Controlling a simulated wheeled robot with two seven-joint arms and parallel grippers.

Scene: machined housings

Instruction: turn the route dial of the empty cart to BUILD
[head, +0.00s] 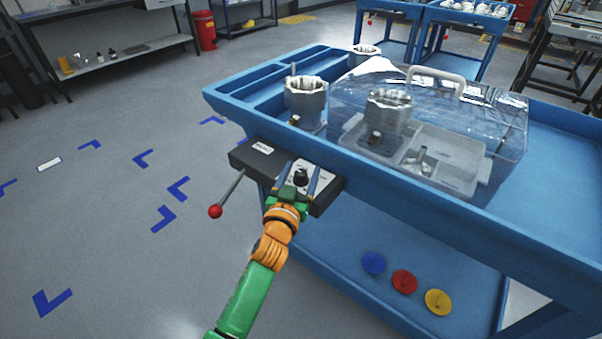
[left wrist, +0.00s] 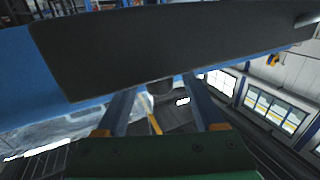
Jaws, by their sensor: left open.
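The black route dial (head: 300,176) sits on a pale plate on a dark control box (head: 262,158) fixed to the near side of a blue cart (head: 400,180). This cart carries metal housings and a clear cover, so it is not bare. My left gripper (head: 300,180) is open at the dial, one finger on each side of it. In the left wrist view the fingers (left wrist: 163,105) stand apart with the dark knob (left wrist: 160,87) between them, below the box (left wrist: 170,45). Contact and the dial's setting cannot be made out. My right gripper is not in view.
A lever with a red ball (head: 215,211) sticks out left of the box. Housings (head: 305,100) and a clear cover (head: 470,115) stand on the cart top. Blue, red (head: 404,281) and yellow discs lie on the lower shelf. Floor at left is open, with blue marks.

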